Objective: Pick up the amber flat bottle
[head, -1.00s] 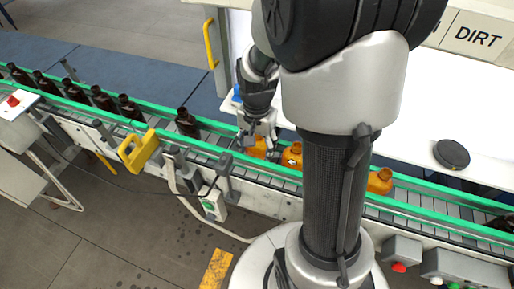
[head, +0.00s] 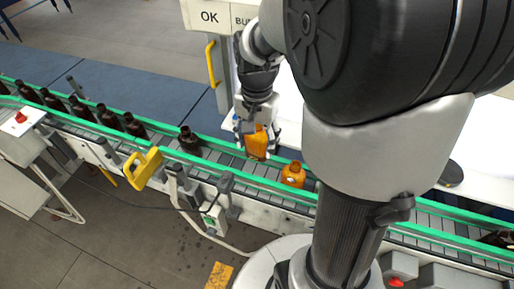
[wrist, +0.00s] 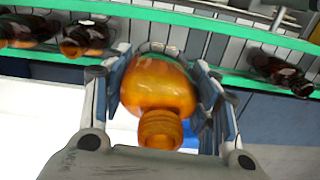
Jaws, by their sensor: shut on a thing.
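An amber flat bottle (head: 256,145) is held between the fingers of my gripper (head: 257,128), over the conveyor's far green rail in the head view. In the wrist view the same amber bottle (wrist: 160,88) fills the space between the two finger pads of my gripper (wrist: 163,105), its neck towards the camera. It appears raised off the belt. Another amber bottle (head: 293,175) stands on the belt to the right, partly beside my arm.
Several dark brown bottles (head: 190,140) stand on the conveyor (head: 226,160) to the left. A yellow handle bracket (head: 145,167) sits at the near rail.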

